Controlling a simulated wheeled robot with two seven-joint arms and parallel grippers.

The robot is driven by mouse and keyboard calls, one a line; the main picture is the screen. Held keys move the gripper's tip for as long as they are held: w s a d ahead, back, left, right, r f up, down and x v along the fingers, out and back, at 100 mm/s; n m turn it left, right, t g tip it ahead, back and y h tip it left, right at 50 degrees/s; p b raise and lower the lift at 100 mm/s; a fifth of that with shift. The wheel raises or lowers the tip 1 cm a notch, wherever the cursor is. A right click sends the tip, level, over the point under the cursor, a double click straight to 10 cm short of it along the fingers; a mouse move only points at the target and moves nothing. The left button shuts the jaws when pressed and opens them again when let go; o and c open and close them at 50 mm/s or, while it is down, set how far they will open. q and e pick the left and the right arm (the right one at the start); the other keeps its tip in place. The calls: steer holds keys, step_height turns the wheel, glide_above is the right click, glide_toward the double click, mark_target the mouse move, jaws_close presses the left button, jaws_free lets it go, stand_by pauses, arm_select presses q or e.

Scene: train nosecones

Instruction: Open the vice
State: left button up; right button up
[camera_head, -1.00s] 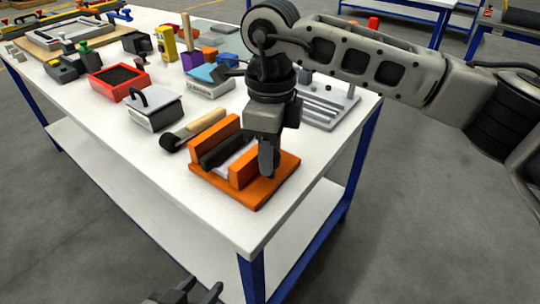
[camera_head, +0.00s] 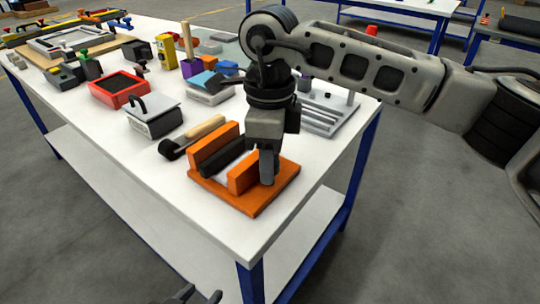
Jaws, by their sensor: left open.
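An orange vice (camera_head: 263,201) sits on the white table near its front corner. It has an orange back jaw (camera_head: 208,147), a black jaw (camera_head: 222,157) beside it, and an orange front block (camera_head: 243,178). A light gap shows between the black jaw and the front block. My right gripper (camera_head: 267,168) points down at the front block's right end, overlapping it in the view. Whether it touches or grips the block cannot be told; its finger opening is hidden. My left gripper (camera_head: 198,296) is open at the bottom edge, mostly cut off, below and away from the table.
A wooden-handled tool (camera_head: 194,136) lies just behind the vice. A black and grey box with a handle (camera_head: 153,118), a red tray (camera_head: 119,89) and a grey slotted fixture (camera_head: 325,112) stand behind. The table strip in front of the vice is clear.

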steer(key=shift+w+a+r, duration=0.1)
steer(key=shift+w+r, duration=0.05)
steer(key=shift+r, duration=0.1)
steer(key=shift+r+p, duration=2.35)
steer(key=shift+r, duration=1.45)
